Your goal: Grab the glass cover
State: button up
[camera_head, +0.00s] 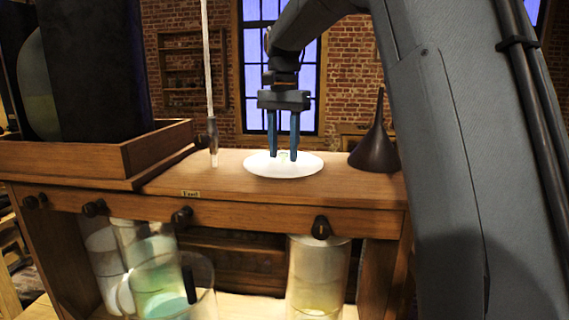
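A pale, round disc (262,166) that looks like the glass cover lies flat on the wooden bench top. A faint greenish mark or small knob shows near its middle. My gripper (283,157) points straight down over the disc. Its two blue fingers are apart with a narrow gap, and their tips reach the disc's middle. I cannot tell whether the fingertips touch the faint knob between them or are clear of it.
A dark funnel (375,143) stands close right of the disc. A thin rod (208,75) hangs on the left, beside a wooden tray (150,152) holding a large dark block. Below the bench are glass jars (318,275) and a jug (172,290). Dark knobs line the bench front.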

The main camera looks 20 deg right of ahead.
grip_shut()
jog(key=shift+r, duration=0.1)
